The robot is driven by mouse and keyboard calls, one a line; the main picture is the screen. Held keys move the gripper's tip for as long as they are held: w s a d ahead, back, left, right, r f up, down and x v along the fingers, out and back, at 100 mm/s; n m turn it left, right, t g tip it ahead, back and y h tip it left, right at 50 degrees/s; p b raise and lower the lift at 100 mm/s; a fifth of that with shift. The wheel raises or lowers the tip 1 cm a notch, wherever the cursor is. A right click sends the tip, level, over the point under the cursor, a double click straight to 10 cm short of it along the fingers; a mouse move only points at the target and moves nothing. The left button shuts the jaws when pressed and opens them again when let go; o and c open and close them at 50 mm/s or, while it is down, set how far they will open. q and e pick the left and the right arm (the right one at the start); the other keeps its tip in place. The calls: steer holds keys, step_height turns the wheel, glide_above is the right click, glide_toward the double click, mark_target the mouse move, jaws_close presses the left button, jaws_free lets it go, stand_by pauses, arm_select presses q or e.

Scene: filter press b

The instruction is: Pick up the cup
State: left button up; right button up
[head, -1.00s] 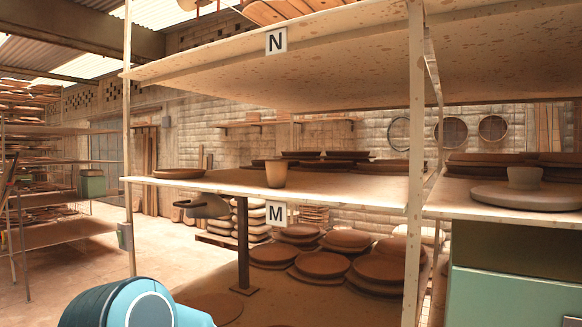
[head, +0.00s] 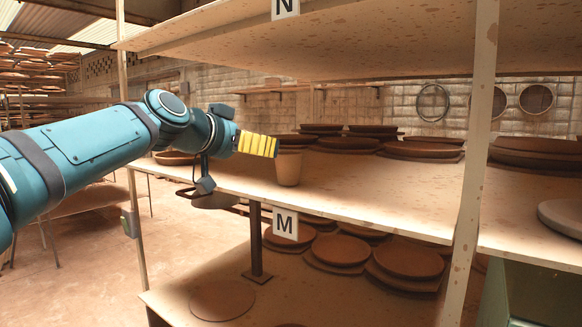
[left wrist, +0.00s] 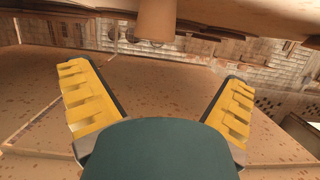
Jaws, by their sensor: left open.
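The cup (head: 289,168) is a tan, tapered cup standing upright on the shelf marked M, near its front edge. My left gripper (head: 276,147) reaches in from the left, with its yellow fingers just left of the cup's upper part. In the left wrist view the cup (left wrist: 157,20) shows at the top middle, beyond the gap between the fingertips. The left gripper (left wrist: 152,70) is open and nothing is between its fingers. My right gripper is not in view.
Shelf M (head: 350,209) has clear board right of the cup. Stacks of brown plates (head: 347,142) stand behind it. A shelf post (head: 478,150) rises at right, and the upper shelf (head: 390,50) hangs above. A metal pan-like object (head: 214,201) sits below the board's front edge.

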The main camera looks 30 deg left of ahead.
mark_target(288, 157)
arm_select(q)
steer(key=x, duration=0.6)
steer(key=shift+f+p, duration=0.15)
steer(key=shift+p, duration=0.15)
steer(key=shift+w+d+f, duration=0.1)
steer(key=shift+w, duration=0.4)
steer(key=x, duration=0.1)
steer(key=p+x, duration=0.1)
steer(key=x, duration=0.2)
steer(key=shift+w+d+p, duration=0.3)
steer(key=shift+d+p, duration=0.05)
steer(key=shift+p, duration=0.05)
steer(key=shift+w, duration=0.3)
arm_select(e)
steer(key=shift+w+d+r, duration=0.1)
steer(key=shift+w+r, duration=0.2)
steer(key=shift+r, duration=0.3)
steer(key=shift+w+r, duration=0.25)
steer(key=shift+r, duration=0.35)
arm_select(q)
steer(key=c, duration=1.3)
